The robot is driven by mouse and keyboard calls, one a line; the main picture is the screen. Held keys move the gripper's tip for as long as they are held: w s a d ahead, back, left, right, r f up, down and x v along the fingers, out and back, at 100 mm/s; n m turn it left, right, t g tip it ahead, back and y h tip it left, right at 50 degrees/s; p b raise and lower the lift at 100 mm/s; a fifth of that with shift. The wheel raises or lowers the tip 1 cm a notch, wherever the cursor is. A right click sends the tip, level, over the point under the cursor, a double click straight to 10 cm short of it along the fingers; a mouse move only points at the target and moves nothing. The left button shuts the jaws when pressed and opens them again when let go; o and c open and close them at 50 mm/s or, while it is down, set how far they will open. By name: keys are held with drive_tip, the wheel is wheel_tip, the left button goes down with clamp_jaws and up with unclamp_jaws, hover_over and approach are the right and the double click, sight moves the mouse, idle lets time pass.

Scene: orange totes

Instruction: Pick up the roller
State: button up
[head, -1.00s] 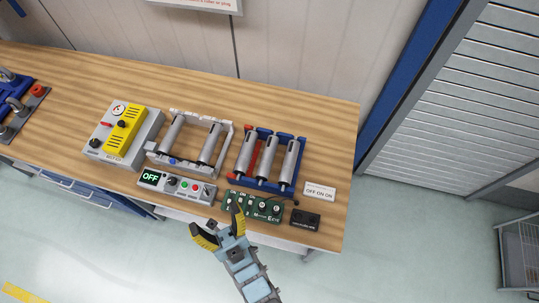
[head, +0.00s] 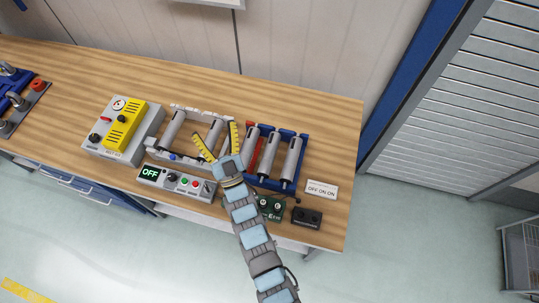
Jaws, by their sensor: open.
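My gripper (head: 215,131) is open over the right part of the grey frame, its yellow-edged fingers spread on either side of a grey roller (head: 214,133). Its height above the roller is hard to tell. The grey frame (head: 188,107) holds this roller and another grey roller (head: 171,130) at its left, with a gap between them. My gripper partly covers the rack's left edge.
A grey box with a yellow panel (head: 122,131) stands left of the frame. A control panel reading OFF (head: 150,173) lies in front. A green board (head: 270,208), a black box (head: 307,217) and an "OFF ON ON" sign (head: 322,189) are at right. The wooden table's (head: 200,75) back is clear.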

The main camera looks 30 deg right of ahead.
drive_tip(key=w+d+f+m+g+b, duration=0.2)
drive_tip(key=w+d+f+g, duration=0.4)
drive_tip(key=w+d+f, duration=0.4)
drive_tip(key=w+d+f+m+g+b, duration=0.2)
drive_tip(key=w+d+f+g, duration=0.1)
drive_tip(key=d+f+g, duration=0.5)
drive_tip(key=m+g+y+b, duration=0.25)
drive_tip(key=g+y, duration=0.25)
drive_tip(key=g, duration=0.4)
approach(270, 152)
drive_tip(key=b+x, duration=0.1)
drive_tip(key=b, duration=0.1)
drive_tip(key=b+x, duration=0.2)
drive_tip(key=b, duration=0.1)
drive_tip(key=shift+s+d, duration=0.2)
drive_tip(key=shift+a+f, duration=0.15)
drive_tip(key=shift+f, duration=0.15)
drive_tip(key=shift+p+x, duration=0.45)
drive_tip(key=shift+x, duration=1.6)
drive_tip(key=shift+p+x, duration=0.5)
drive_tip(key=shift+x, duration=2.15)
drive_tip(key=shift+w+r, duration=0.1)
drive_tip(key=shift+w, duration=0.1)
drive_tip(key=c, duration=1.4)
